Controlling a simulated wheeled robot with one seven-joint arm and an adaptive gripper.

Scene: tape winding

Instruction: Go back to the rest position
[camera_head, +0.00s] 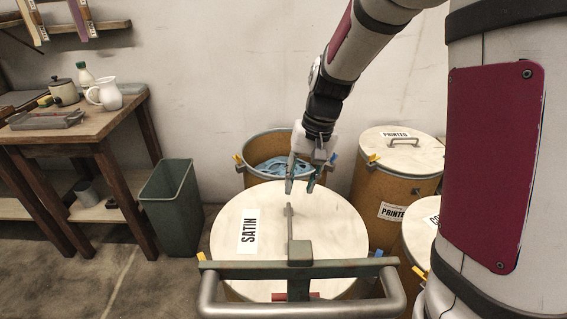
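My gripper (302,186) hangs at the end of my arm, pointing down above the far part of the round lid marked SATIN (232,262). Its two fingers are apart and I see nothing between them. The lid lies on a drum at the front middle, with its handle pointing toward my gripper. Behind my gripper stands an open drum (258,177) with blue material (268,168) inside, partly hidden by my gripper.
A lidded drum marked PRINTED (392,187) stands right of the open one. Another lidded drum (416,236) is partly hidden at the right. A green bin (172,212) and a wooden table (85,128) with a white jug (104,93) stand left.

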